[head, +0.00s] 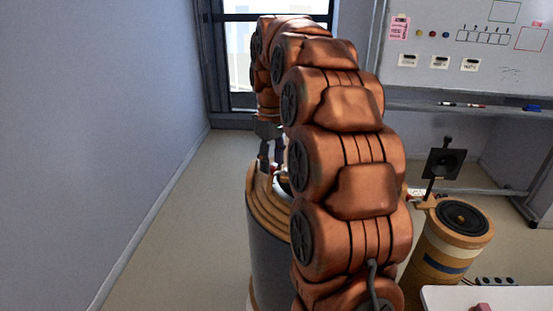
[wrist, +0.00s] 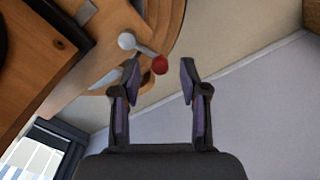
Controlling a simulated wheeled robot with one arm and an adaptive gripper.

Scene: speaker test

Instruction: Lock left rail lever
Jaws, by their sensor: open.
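In the wrist view, a small lever has a pale round pivot (wrist: 127,41) and a thin rod ending in a red knob (wrist: 160,64). It sits at the edge of a wooden structure (wrist: 75,65). My gripper (wrist: 158,76) is open, and the red knob shows between the fingertips, nearer the left one; I cannot tell whether they touch. In the head view, my gripper (head: 271,158) points down over a round wooden-topped stand (head: 264,212). My arm hides much of the stand, and the lever cannot be made out there.
A second round stand with a black speaker (head: 462,217) is at the right, with a dark square plate (head: 444,163) behind it. A whiteboard (head: 470,60) stands at the back right. A white table corner (head: 450,298) is at the lower right. The floor at left is clear.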

